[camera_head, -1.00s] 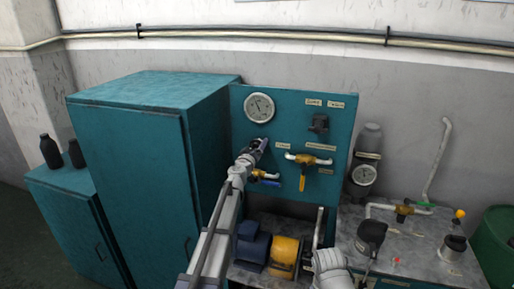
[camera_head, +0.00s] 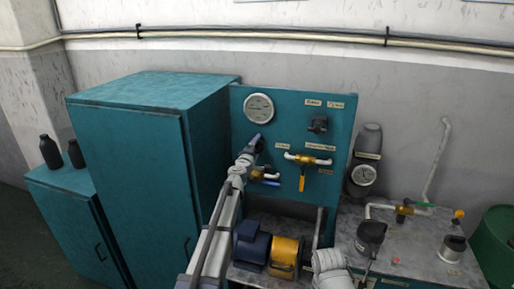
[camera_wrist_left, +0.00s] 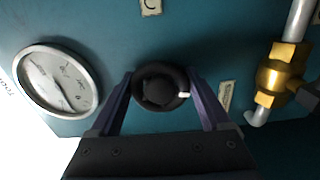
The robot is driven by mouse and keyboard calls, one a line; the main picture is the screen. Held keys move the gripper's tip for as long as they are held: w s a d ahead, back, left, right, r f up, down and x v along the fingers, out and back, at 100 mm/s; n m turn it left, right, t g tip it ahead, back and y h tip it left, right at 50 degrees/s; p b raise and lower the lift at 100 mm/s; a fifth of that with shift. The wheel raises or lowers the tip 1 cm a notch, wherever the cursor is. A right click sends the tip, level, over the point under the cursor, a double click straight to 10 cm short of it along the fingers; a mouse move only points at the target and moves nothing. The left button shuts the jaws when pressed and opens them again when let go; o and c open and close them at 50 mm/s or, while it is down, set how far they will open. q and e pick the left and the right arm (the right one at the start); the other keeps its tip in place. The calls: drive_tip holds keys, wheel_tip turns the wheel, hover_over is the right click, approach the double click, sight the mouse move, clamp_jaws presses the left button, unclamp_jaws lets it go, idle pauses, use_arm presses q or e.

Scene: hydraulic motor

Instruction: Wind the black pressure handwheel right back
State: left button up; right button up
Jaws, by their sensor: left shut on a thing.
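The black pressure handwheel (camera_wrist_left: 158,86) is a round knob with a dark hub and a small white mark at its right side, on the teal panel (camera_wrist_left: 205,25). My left gripper (camera_wrist_left: 160,88) has one finger on each side of its rim and is shut on it. In the head view my left gripper (camera_head: 254,143) reaches the panel below the round gauge, and it hides the handwheel there. The white-faced gauge (camera_head: 259,108) also shows at the left of the wrist view (camera_wrist_left: 56,80).
A brass valve with a yellow lever (camera_head: 303,171) sits right of my left gripper, with another brass fitting (camera_head: 264,175) just below it. A black knob (camera_head: 318,124) is higher on the panel. A tall teal cabinet (camera_head: 140,150) stands close on the left.

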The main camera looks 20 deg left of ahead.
use_arm(q)
drive_tip(key=shift+n, duration=1.2)
drive_tip(key=o, duration=1.2)
drive_tip(key=shift+s, duration=0.1)
drive_tip(key=s, duration=0.7)
drive_tip(key=shift+s+a, duration=0.15)
drive_tip(key=shift+s, duration=0.2)
